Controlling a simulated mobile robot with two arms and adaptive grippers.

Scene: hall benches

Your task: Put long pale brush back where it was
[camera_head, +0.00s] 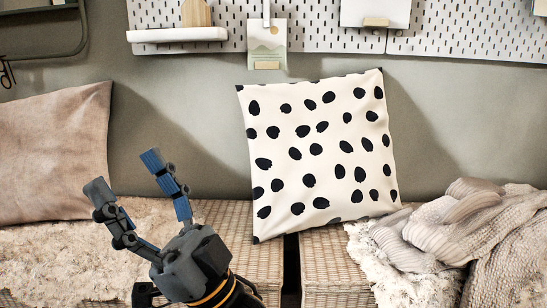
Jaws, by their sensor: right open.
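No long pale brush can be made out in the head view. My right gripper (126,176) reaches up from the bottom, left of centre. Its two dark fingers with blue pads are spread apart, and nothing shows between them. It is in front of the woven bench (235,217) and the gap between the two cushions. My left gripper is not in view.
A spotted cushion (318,150) leans on the wall right of my gripper. A pinkish cushion (55,155) is at left. A knitted blanket (500,235) lies at right. A pegboard (300,30) with a white shelf (177,35) hangs above.

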